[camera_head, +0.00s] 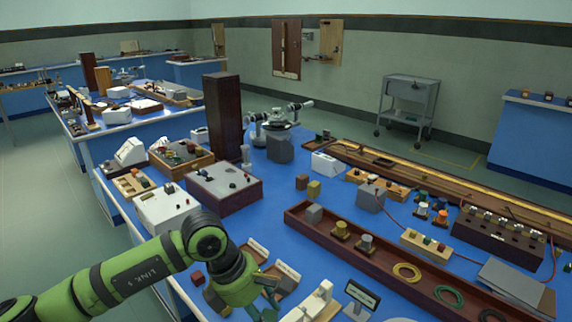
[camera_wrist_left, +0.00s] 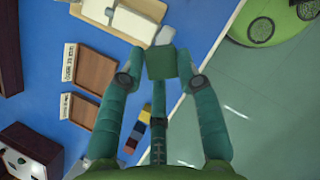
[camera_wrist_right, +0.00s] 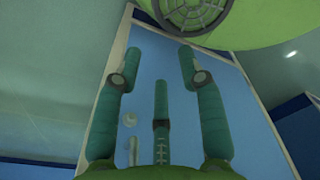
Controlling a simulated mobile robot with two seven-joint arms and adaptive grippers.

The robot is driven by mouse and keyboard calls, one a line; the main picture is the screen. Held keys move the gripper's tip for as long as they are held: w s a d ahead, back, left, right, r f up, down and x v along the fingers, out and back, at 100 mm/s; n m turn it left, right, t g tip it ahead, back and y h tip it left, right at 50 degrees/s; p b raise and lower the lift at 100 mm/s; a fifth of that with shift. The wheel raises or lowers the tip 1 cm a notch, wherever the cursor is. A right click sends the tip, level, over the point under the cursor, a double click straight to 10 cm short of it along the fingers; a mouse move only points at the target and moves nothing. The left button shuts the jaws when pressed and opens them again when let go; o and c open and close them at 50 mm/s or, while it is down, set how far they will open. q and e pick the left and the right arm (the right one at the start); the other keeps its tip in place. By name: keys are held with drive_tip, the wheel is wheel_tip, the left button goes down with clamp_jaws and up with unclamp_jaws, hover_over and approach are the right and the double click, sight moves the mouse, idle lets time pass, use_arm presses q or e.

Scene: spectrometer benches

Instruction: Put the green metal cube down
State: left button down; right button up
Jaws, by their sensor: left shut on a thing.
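In the left wrist view, the green metal cube (camera_wrist_left: 161,63) sits between the fingertips of my left gripper (camera_wrist_left: 160,60), which is shut on it. The cube is held over the bench's blue top near its pale edge; its height is hard to tell. In the head view my left gripper (camera_head: 266,300) is low at the front edge of the bench, and I cannot make out the cube there. My right gripper (camera_wrist_right: 160,62) shows only in the right wrist view, fingers apart and empty, over a blue surface.
Two shallow wooden trays with white labels (camera_wrist_left: 95,70) (camera_wrist_left: 80,110) lie left of the held cube. A beige and white device (camera_wrist_left: 118,18) is close by. Coloured blocks (camera_wrist_left: 138,130) lie near my fingers. A long wooden tray (camera_head: 400,267) and several instruments crowd the bench.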

use_arm(q)
drive_tip(key=s+a+r+m+g+y, duration=0.1)
drive_tip(key=s+a+m, duration=0.3)
drive_tip(key=m, duration=0.5)
drive_tip(key=s+a+r+m+g+y, duration=0.1)
drive_tip(key=s+a+m+g+y, duration=0.2)
drive_tip(key=a+m, duration=0.6)
drive_tip(key=shift+s+a+r+m+g+y, duration=0.15)
drive_tip(key=shift+s+a+m+g+y, duration=0.15)
drive_tip(key=shift+s+m+g, duration=0.3)
